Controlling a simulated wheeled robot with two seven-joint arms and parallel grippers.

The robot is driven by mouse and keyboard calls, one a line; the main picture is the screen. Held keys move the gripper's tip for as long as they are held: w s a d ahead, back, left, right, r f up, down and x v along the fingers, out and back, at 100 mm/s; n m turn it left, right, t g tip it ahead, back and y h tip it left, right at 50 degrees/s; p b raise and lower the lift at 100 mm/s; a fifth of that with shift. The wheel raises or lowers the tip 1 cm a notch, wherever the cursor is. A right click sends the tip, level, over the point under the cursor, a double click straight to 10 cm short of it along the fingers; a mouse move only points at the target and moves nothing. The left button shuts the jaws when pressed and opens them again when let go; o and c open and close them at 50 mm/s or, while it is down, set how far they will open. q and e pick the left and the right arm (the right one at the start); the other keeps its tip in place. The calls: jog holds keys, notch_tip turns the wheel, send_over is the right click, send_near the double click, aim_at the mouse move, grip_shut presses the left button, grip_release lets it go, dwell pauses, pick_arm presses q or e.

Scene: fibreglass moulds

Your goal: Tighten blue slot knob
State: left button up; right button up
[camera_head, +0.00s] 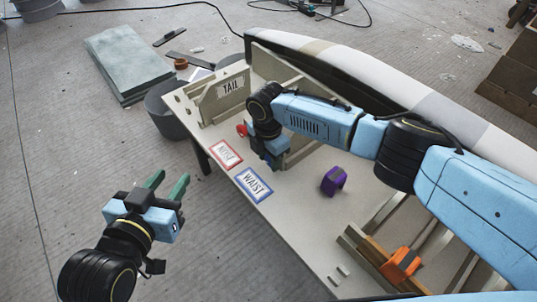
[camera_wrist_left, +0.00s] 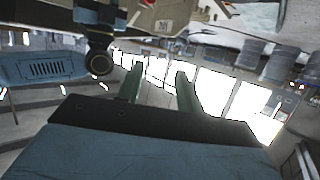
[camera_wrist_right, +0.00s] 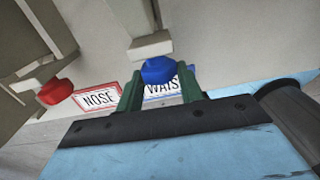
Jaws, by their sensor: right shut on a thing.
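The blue knob (camera_wrist_right: 158,70) sits at the end of a pale wooden part in the right wrist view, between the green fingers of my right gripper (camera_wrist_right: 155,90). My right gripper is shut on it. In the head view my right arm reaches over the table, and I cannot make out the knob there. The WAIST label (camera_head: 254,185) with a blue border lies flat on the table close by; it shows partly behind the knob in the right wrist view. My left gripper (camera_head: 170,187) is open and empty, off the table to the left.
A red knob (camera_wrist_right: 54,91) is left of the blue one, near the NOSE label (camera_wrist_right: 99,98). The TAIL panel (camera_head: 228,89) stands at the table's far end. A purple piece (camera_head: 333,180) and an orange piece (camera_head: 401,263) are nearer. A long pale mould (camera_head: 390,92) runs along the right.

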jog(key=shift+s+d+r+t+y+p, duration=0.15)
jog(key=shift+t+y+p, duration=0.25)
jog(key=shift+p, duration=0.7)
pick_arm(q)
jog(key=s+a+f+g+y+p, duration=0.25)
jog(key=s+a+f+g, duration=0.35)
jog(key=s+f+g, duration=0.6)
pick_arm(e)
jog(key=shift+t+b, duration=0.3)
jog(key=shift+t, duration=0.2)
jog(key=t+y+p, duration=0.2)
jog(key=p, duration=0.1)
jog(key=shift+s+d, duration=0.15)
pick_arm(q)
jog(key=a+f+y+p, duration=0.1)
jog(key=a+f, duration=0.2)
jog(key=f, duration=0.6)
jog(key=shift+w+a+n+t, duration=0.15)
jog(key=shift+a+n+t, duration=0.15)
jog(key=shift+t, duration=0.1)
pick_arm(e)
jog(key=shift+f+t+y, duration=0.25)
jog(key=shift+t+y, duration=0.25)
jog(key=shift+t, duration=0.3)
pick_arm(q)
jog(key=shift+y, duration=0.25)
pick_arm(e)
jog(key=o, duration=1)
jog(key=shift+s, duration=0.1)
